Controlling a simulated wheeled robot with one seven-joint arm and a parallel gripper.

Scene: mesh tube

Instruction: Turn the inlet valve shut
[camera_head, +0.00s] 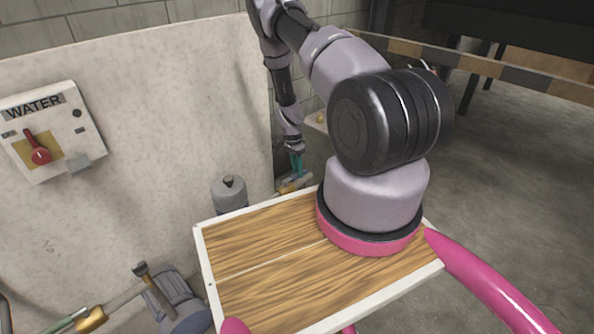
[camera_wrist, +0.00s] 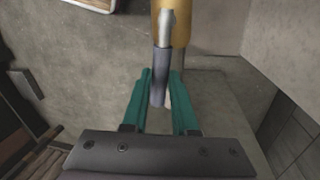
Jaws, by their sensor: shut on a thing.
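My gripper (camera_head: 298,163) is beyond the wooden-topped table, low near the wall, with its teal fingers pointing down at a brass valve (camera_head: 291,188) on a pipe. In the wrist view my gripper (camera_wrist: 161,74) has its two teal fingers on either side of a grey lever (camera_wrist: 161,68), shut on it. The lever has a silver upper part and a darker grip. It lies across the brass valve body (camera_wrist: 180,28) at the top of that view. In the head view the lever is mostly hidden by the fingers.
A wood-topped table (camera_head: 262,248) with my arm's pink base fills the middle. A grey cylinder (camera_head: 229,194) stands behind it. A WATER panel (camera_head: 50,130) with a red knob is on the left wall. Another lever fitting (camera_head: 150,285) is lower left. Open floor lies right.

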